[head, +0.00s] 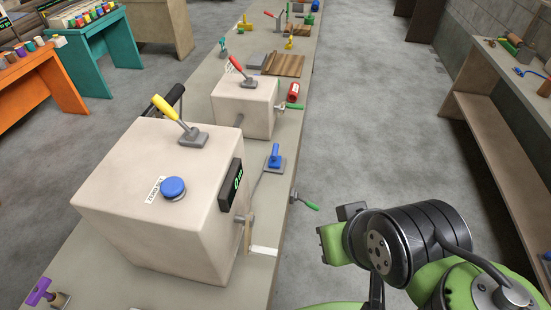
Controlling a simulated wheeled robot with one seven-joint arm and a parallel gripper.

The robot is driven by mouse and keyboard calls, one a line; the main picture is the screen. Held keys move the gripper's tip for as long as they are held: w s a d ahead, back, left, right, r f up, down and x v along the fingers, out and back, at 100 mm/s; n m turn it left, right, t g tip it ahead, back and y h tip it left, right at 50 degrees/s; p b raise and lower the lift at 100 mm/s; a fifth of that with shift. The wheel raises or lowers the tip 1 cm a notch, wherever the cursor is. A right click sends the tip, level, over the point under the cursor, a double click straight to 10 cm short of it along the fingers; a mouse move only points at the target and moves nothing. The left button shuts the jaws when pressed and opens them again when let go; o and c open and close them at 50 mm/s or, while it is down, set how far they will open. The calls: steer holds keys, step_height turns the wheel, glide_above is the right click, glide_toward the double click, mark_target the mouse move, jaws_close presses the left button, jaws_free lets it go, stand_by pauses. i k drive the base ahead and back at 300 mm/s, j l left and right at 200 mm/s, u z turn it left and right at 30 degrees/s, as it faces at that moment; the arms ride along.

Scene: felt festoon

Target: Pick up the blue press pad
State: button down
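A blue-handled tool with a flat grey base (274,159) stands on the long bench, right of the large beige box and near the bench's right edge. It looks like the press pad. A round blue button (173,187) on a grey ring sits on top of the large box, beside a small white label too blurred to read. My arm's green and black links fill the lower right, apart from both blue things. My gripper's fingers do not show.
The large beige box (145,210) carries a yellow lever (170,107). A smaller box (244,108) with a red lever stands behind it. A green-handled crank (305,201) juts past the bench edge. Grey floor (375,120) lies open between the bench and right-hand shelf (475,125).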

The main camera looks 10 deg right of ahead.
mark_target(274, 163)
steer(key=i+l+u, duration=0.2)
steer(key=l+u, duration=0.2)
steer(key=i+l+u, duration=0.15)
steer(key=l+u, duration=0.7)
steer(key=i, duration=0.05)
